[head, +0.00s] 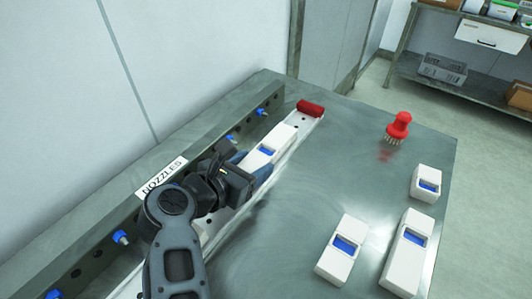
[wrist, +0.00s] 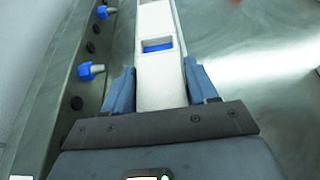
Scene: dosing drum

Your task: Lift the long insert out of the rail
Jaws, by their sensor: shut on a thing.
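A white insert (head: 281,139) with a blue window lies along the pale rail (head: 302,127), near the rail's red end piece (head: 311,108). My gripper (head: 253,168) is at the insert's near end, its blue-grey fingers on either side. In the wrist view, my gripper (wrist: 158,72) is shut on the white insert (wrist: 158,88), which runs lengthwise between the fingers with its blue window just beyond them. Part of the insert and rail is hidden by my gripper and arm. I cannot tell whether the insert is fully seated.
Loose white inserts lie on the metal table: a short one (head: 425,184), one at centre right (head: 335,268) and a longer one (head: 400,272). A red brush (head: 398,127) stands behind them. A wall with blue nozzles and a NOZZLES label (head: 161,178) borders the rail's left.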

